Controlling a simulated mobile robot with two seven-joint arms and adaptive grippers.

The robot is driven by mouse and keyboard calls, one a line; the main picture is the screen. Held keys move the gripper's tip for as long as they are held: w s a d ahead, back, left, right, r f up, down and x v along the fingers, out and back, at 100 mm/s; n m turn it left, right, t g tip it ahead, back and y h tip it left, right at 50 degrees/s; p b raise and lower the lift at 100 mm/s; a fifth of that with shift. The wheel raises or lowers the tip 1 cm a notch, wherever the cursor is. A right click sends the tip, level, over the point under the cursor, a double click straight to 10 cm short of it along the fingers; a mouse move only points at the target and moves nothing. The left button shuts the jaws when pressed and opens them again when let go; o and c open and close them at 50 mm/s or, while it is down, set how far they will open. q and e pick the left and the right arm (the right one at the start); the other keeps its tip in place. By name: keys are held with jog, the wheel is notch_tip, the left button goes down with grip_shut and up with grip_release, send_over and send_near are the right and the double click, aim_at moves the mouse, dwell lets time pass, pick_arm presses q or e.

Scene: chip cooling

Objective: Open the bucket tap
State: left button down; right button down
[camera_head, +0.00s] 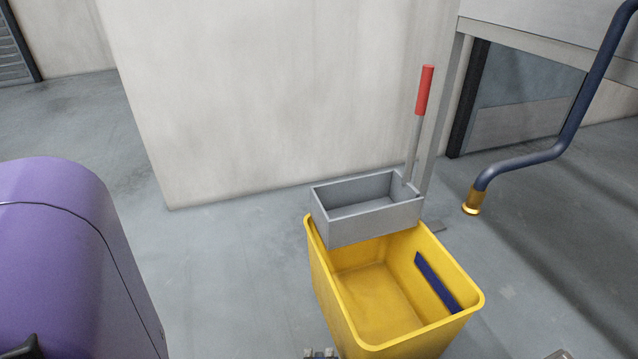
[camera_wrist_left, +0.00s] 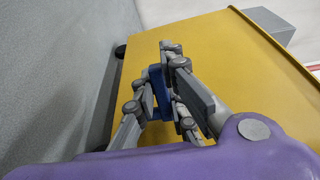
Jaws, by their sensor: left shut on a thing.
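The yellow bucket (camera_head: 372,285) stands on the floor in the lower middle of the head view, with a blue strip (camera_head: 437,281) on its inner right wall. In the left wrist view, the bucket's outer wall (camera_wrist_left: 225,60) fills much of the picture. My left gripper (camera_wrist_left: 167,90) is at that wall, shut on a blue handle (camera_wrist_left: 158,92), which the fingers partly hide. In the head view only a bit of my left gripper (camera_head: 320,353) shows at the bottom edge, left of the bucket. I cannot make out the rest of the tap. My right gripper is not in view.
A grey wringer box (camera_head: 367,227) with a red-gripped lever (camera_head: 425,90) sits on the bucket's back rim. A pale wall (camera_head: 260,100) stands behind. A dark blue pipe (camera_head: 575,130) with a brass end hangs to the right.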

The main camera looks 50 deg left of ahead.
pick_arm(q)
jog(key=c, duration=1.8)
grip_release()
